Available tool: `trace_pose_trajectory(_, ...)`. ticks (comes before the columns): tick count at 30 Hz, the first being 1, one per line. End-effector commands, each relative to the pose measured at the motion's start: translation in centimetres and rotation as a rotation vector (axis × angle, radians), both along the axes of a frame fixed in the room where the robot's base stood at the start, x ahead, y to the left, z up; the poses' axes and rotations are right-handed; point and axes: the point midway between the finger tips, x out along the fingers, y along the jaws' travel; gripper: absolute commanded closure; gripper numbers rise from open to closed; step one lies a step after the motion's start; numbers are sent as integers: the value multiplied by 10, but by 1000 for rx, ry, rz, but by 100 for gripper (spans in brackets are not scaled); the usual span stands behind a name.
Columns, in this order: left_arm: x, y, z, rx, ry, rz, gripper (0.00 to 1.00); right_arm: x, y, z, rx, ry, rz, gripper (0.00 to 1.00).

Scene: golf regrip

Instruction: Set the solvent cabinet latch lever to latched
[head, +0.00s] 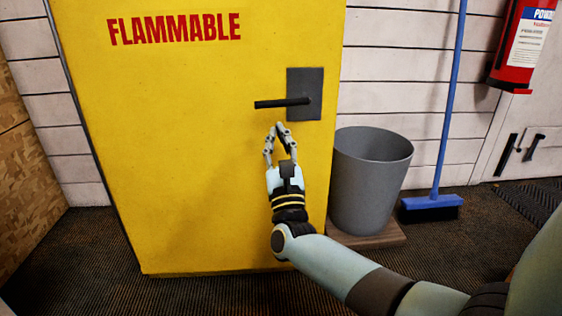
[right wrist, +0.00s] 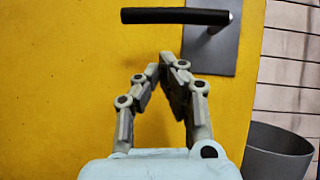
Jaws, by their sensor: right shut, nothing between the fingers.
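The yellow solvent cabinet (head: 190,150) stands upright with red FLAMMABLE lettering. Its black latch lever (head: 280,103) sits on a dark grey plate (head: 306,84) near the door's right edge and points left, about level. In the right wrist view the lever (right wrist: 172,16) runs across the top, with its pivot at the right on the plate (right wrist: 210,52). My right gripper (head: 279,130) is just below the lever, apart from it. In the right wrist view the gripper's fingers (right wrist: 163,68) are drawn together at the tips with nothing between them. My left gripper is not in view.
A grey bin (head: 370,180) stands on a wooden base right of the cabinet, close to my right arm. A blue broom (head: 432,203) leans on the wall beside it. A red fire extinguisher (head: 518,50) hangs at upper right. Dark carpet covers the floor.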

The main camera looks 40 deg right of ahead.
Motion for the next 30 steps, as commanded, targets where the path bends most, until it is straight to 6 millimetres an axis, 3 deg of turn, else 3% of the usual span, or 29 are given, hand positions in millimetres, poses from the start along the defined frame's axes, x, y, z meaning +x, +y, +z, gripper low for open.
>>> trace_pose_trajectory(6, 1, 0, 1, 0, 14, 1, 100, 4, 0, 20, -2, 0, 0, 100)
trace_pose_trajectory(17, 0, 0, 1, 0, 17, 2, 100, 5, 0, 23, -1, 1, 0, 100)
trace_pose_trajectory(30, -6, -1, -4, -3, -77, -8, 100, 9, 5, 43, 118, -81, -1, 100)
